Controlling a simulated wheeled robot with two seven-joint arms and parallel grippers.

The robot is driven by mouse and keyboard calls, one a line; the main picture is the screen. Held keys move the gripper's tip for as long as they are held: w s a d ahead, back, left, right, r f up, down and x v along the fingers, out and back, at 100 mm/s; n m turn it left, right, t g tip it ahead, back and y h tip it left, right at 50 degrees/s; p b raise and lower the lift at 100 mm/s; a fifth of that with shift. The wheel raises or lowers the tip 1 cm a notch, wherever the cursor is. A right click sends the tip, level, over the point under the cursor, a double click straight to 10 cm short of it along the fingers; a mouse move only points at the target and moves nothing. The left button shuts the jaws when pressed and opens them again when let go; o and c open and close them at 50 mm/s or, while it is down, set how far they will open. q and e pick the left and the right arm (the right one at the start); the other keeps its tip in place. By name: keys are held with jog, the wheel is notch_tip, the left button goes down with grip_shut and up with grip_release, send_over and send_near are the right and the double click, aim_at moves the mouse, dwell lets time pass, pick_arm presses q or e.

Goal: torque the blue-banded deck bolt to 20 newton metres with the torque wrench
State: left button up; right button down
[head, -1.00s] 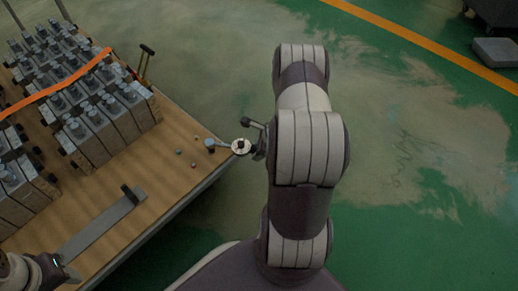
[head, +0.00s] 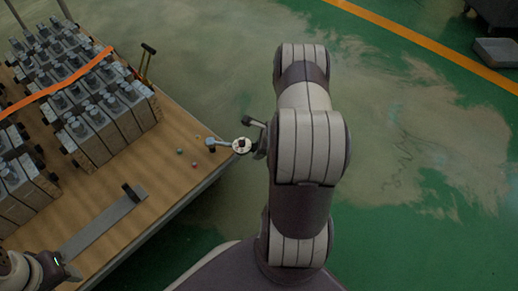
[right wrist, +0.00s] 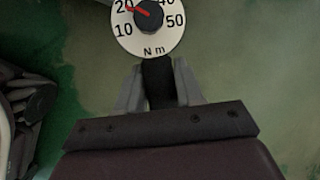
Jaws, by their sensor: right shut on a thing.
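The torque wrench (head: 222,143) stretches from my right gripper (head: 258,148) toward the right corner of the wooden deck in the head view. Its blue-grey head (head: 210,144) is over the deck near that corner. I cannot tell whether it sits on a bolt; no blue band is visible. In the right wrist view my right gripper (right wrist: 158,85) is shut on the wrench's dark shaft. The round white dial (right wrist: 150,45) has its red needle close to 20 N m; its top is cut off. My left gripper (head: 70,272) is at the lower left, its jaws unclear.
Small bolts, one greenish (head: 180,151) and one reddish (head: 195,164), stand on the deck (head: 150,165). Rows of grey valve blocks (head: 105,125) with an orange strap (head: 70,75) fill its left side. A flat grey bar (head: 100,225) lies in front.

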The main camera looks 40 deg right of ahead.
jog(key=shift+w+d+n, duration=0.25)
jog(key=shift+d+n, duration=0.05)
jog(key=shift+r, duration=0.1)
notch_tip(320, 180, up, 7)
jog(key=p, duration=0.7)
